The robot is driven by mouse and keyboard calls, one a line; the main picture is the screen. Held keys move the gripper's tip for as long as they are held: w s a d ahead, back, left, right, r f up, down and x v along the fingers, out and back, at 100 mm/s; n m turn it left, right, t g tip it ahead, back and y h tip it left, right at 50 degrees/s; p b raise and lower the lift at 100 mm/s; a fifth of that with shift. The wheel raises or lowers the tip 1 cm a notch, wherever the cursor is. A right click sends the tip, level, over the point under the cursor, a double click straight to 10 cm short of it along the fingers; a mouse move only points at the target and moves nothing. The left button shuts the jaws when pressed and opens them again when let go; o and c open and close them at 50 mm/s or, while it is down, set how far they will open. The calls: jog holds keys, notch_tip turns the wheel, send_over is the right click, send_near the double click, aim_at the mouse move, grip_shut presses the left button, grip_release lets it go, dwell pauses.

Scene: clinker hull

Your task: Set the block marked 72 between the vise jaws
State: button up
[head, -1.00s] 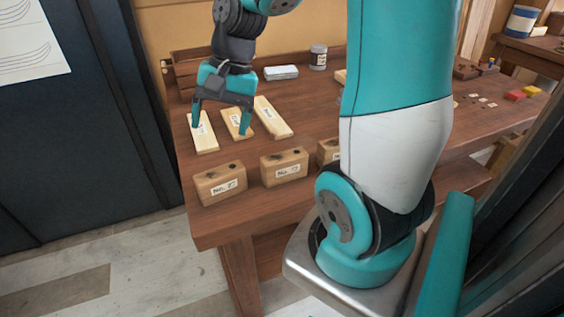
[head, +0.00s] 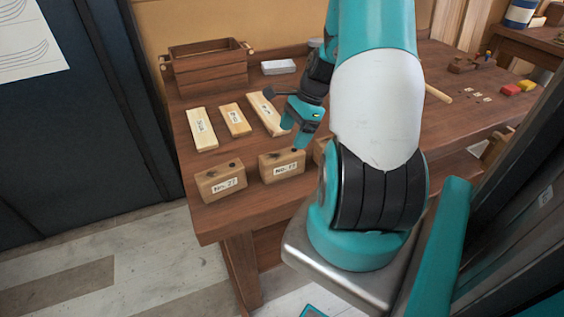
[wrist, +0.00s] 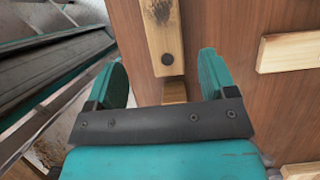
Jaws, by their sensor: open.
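In the head view, a wooden block (head: 221,184) stands at the table's front left edge; its label looks like No. 27. A second labelled block (head: 282,164) stands to its right, its number too small to read surely. A third block (head: 319,151) is mostly hidden behind my arm. My gripper (head: 294,134) is open and empty, just behind the second and third blocks. In the wrist view, a block top with a dark mark and a hole (wrist: 163,32) lies ahead, between the lines of my open fingers, apparently untouched. I cannot make out the vise for certain.
Three pale labelled strips (head: 235,120) lie behind the blocks. A wooden crate (head: 207,70) and a white box (head: 278,67) stand at the back. A brown wooden fixture (head: 465,64) and red and yellow pieces (head: 512,90) are at the far right. My arm hides the table's middle.

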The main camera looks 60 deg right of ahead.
aim_at(282, 154)
jog(key=shift+w+p+x, duration=0.2)
jog(key=shift+p+x, duration=1)
jog(key=shift+x, duration=2.95)
jog(key=shift+d, duration=0.1)
jog(key=shift+c, duration=0.3)
jog(key=c, duration=1.2)
jog(key=shift+c, duration=0.2)
jog(key=shift+r, duration=0.15)
